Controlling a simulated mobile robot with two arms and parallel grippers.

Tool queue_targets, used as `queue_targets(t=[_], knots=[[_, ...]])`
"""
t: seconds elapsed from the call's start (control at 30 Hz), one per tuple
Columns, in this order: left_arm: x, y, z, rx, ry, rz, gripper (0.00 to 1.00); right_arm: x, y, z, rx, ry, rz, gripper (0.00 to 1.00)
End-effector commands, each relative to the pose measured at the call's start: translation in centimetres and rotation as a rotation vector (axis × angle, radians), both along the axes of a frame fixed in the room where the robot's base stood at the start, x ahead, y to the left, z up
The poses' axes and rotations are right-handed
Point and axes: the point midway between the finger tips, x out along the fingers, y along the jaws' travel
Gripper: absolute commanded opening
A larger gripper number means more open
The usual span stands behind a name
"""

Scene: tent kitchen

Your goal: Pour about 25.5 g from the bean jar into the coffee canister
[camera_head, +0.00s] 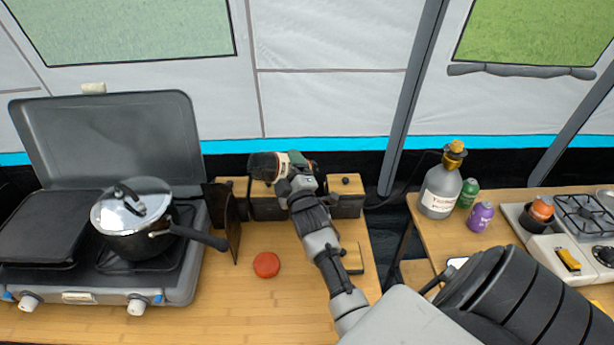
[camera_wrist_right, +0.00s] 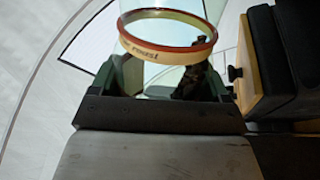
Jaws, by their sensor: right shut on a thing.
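My right gripper (camera_head: 300,170) is over the back of the left table and shut on the bean jar (camera_head: 264,167). The jar lies tipped over to the left, its far end dark; I cannot tell whether anything is falling from it. In the right wrist view the jar (camera_wrist_right: 168,35) is clear glass with a cream lettered band and a red ring, between my dark fingers (camera_wrist_right: 150,88). Wood-and-black containers stand below and beside the gripper, one of them at the middle (camera_head: 267,208); I cannot tell which is the coffee canister. My arm partly hides them. My left gripper is out of view.
A red round lid (camera_head: 266,265) lies on the table. A camping stove (camera_head: 180,280) with a steel pot (camera_head: 135,215) stands left. Another wooden container (camera_head: 345,197) is right of my arm. A bottle (camera_head: 440,190) stands on the right table (camera_head: 430,240).

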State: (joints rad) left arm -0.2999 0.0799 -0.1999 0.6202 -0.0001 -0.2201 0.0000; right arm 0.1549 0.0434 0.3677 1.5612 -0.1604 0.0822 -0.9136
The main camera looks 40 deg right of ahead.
Motion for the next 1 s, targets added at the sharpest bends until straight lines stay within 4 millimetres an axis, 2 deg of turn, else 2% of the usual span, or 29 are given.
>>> queue_targets(t=[1.0], knots=[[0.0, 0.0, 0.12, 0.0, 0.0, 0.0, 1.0, -0.07, -0.4, -0.18, 0.064, -0.017, 0.0, 0.43]])
